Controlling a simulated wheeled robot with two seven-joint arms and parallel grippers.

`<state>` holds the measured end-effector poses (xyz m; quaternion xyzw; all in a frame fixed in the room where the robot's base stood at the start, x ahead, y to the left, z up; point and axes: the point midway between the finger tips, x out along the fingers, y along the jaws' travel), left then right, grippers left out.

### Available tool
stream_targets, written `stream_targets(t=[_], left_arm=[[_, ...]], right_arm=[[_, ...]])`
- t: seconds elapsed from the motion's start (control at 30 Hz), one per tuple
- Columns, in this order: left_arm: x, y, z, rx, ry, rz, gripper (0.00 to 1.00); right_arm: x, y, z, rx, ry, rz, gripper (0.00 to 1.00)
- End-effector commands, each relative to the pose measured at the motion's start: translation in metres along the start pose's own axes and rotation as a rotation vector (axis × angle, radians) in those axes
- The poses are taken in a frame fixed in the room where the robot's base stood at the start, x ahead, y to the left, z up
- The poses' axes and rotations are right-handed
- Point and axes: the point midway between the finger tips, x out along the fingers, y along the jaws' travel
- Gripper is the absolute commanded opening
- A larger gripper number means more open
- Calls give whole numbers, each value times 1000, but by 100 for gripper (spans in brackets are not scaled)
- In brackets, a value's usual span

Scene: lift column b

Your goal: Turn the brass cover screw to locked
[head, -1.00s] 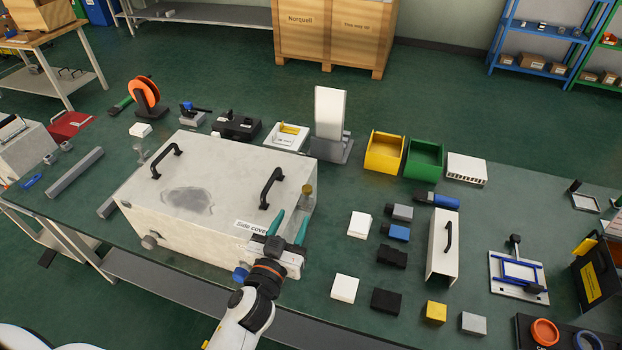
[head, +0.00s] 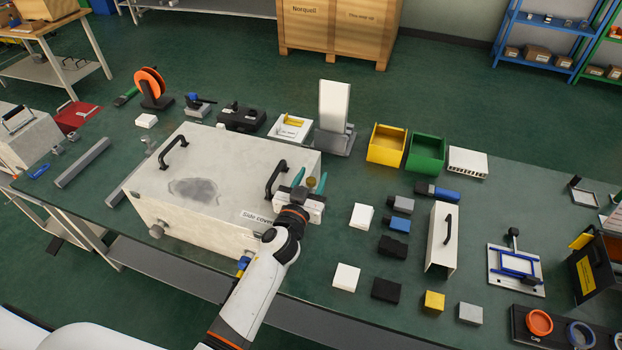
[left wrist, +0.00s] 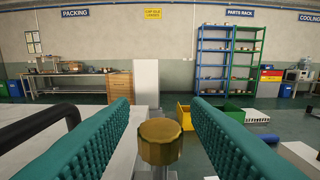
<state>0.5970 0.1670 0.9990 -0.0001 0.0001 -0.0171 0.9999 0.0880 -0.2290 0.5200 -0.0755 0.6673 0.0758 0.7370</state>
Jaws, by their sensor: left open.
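The brass cover screw (left wrist: 160,141) stands upright between the open fingers of my left gripper in the left wrist view, with a gap on both sides. In the head view its brass top (head: 311,183) shows between the teal fingertips of my left gripper (head: 311,180), at the right end of the pale box (head: 218,170). The box carries a "Side cover" label (head: 257,217) and two black handles, one of them (head: 276,180) just left of the gripper. I cannot read the screw's locked or unlocked mark. My right gripper is not in view.
White, black, blue and yellow blocks (head: 434,301) lie to the right of the box. Yellow (head: 387,145) and green (head: 426,153) bins and an upright white panel (head: 334,105) stand behind.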

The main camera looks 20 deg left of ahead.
Motion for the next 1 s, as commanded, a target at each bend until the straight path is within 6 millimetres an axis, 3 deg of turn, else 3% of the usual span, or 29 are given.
stream_targets(t=[0.07,0.3,0.43,0.7,1.0], left_arm=[[0,0,0,0,0,0,40],[0,0,0,0,0,0,1],[0,0,1,2,1,-13,0],[0,0,4,7,2,-193,0],[0,0,0,1,0,-267,0]], right_arm=[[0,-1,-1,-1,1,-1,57],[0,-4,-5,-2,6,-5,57],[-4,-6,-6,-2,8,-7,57],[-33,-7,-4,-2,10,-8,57],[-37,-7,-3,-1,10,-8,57]])
